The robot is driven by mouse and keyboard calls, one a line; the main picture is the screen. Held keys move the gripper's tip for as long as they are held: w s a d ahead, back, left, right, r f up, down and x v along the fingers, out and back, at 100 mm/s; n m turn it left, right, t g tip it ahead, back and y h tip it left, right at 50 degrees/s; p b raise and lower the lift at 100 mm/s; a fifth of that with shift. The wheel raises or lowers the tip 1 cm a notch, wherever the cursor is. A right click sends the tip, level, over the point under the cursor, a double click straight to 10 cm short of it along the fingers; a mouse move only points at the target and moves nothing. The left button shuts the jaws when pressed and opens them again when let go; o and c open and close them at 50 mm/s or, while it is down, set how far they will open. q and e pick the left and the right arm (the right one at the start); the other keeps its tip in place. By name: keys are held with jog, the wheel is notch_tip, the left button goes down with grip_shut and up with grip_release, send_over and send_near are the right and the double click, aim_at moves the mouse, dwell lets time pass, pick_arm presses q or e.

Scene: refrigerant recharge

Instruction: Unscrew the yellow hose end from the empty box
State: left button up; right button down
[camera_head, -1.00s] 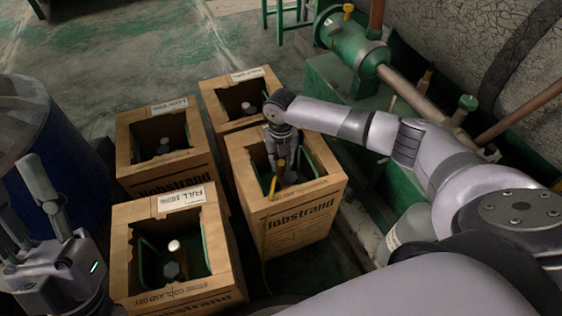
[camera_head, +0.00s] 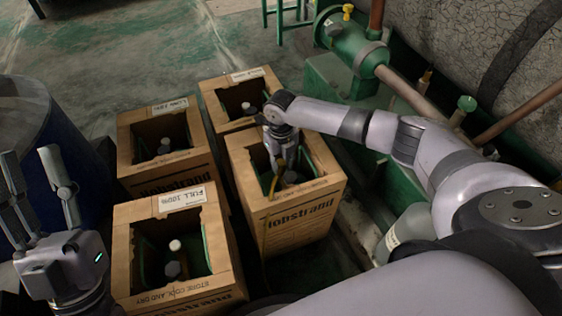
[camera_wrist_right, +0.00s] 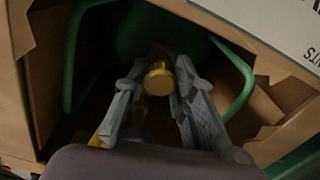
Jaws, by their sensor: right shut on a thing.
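The cardboard box with the hose (camera_head: 300,225) is the front right one of the group; its front print is partly readable and its state label is not. A green cylinder top (camera_wrist_right: 150,35) shows inside it. My right gripper (camera_head: 284,172) reaches down into this box. In the right wrist view its two fingers (camera_wrist_right: 162,90) are closed around the yellow hose end (camera_wrist_right: 159,79), with its round brass-coloured face showing. The yellow hose (camera_head: 267,186) runs from there over the box's front edge. My left gripper (camera_head: 32,165) is raised at the left, open and empty.
A box labelled "FULL" (camera_head: 150,288) stands left of it, and two more boxes (camera_head: 195,172) (camera_head: 208,102) stand behind. A blue drum (camera_head: 62,130) is at the left. Green pipework (camera_head: 352,45) and a grey cylinder (camera_head: 408,228) crowd the right.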

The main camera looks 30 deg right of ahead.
jog(key=n, duration=0.3)
jog(key=shift+n, duration=0.3)
pick_arm(q)
jog(key=shift+w+d+f+g, duration=0.1)
jog(key=shift+w+f+g, duration=0.3)
jog(key=shift+w, duration=0.15)
pick_arm(e)
jog(key=c, duration=1.2)
grip_release()
jog(key=shift+c, duration=0.2)
pick_arm(q)
jog(key=shift+f, duration=0.15)
pick_arm(e)
jog(key=shift+r, duration=0.1)
